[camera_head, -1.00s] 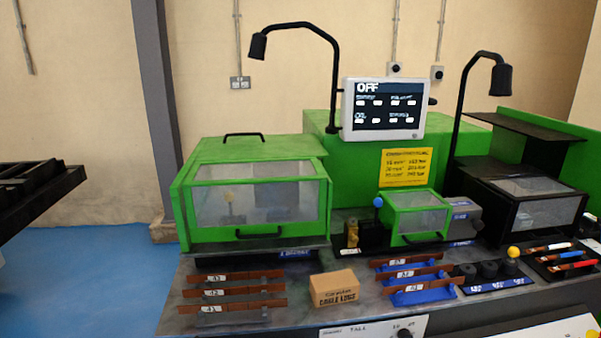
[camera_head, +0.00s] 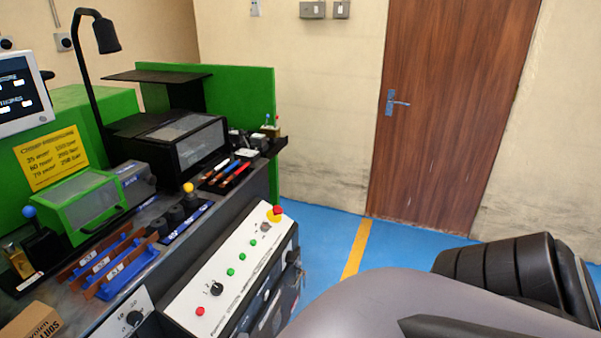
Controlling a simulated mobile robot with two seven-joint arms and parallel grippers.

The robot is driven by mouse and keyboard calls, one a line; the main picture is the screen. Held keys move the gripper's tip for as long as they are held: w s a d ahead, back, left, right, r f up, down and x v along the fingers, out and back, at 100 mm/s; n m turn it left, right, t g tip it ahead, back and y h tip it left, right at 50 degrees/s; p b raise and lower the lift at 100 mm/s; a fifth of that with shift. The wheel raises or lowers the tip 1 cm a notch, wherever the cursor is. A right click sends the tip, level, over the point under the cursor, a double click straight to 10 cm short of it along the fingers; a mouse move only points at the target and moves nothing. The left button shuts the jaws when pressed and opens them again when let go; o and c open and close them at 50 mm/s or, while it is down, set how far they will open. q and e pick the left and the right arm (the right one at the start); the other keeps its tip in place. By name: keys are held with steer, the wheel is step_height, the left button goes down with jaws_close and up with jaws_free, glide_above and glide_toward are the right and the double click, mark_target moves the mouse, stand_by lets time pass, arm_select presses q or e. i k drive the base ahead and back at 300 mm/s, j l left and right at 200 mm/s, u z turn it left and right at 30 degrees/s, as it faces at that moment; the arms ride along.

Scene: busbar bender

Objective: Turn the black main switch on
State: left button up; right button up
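The white sloped control panel (camera_head: 235,262) runs along the front of the bench. It carries a black rotary knob (camera_head: 217,289), several green buttons, a red button (camera_head: 200,311) and a red mushroom button on yellow (camera_head: 275,213). Another black knob (camera_head: 134,318) sits on a white plate further left. A dark fitting (camera_head: 293,256) shows on the panel's right end face, too small to make out. I cannot tell which of these is the main switch. The screen (camera_head: 20,92) is cut off at the left edge. Neither gripper shows; grey and black parts of mine fill the lower right.
The green and black bending machine (camera_head: 172,140) stands at the left, with a black lamp (camera_head: 104,35) above it. Blue bars, coloured tools (camera_head: 225,173) and a cardboard box (camera_head: 32,323) lie on the bench. Blue floor (camera_head: 325,232) is open up to the brown door (camera_head: 450,110).

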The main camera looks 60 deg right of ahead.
mark_target(290, 258)
steer(key=z, duration=1.55)
steer(key=i+l+z, duration=0.1)
steer(key=i+l, duration=0.15)
steer(key=i, duration=0.2)
steer(key=i+l+z, duration=0.15)
steer(key=i, duration=0.25)
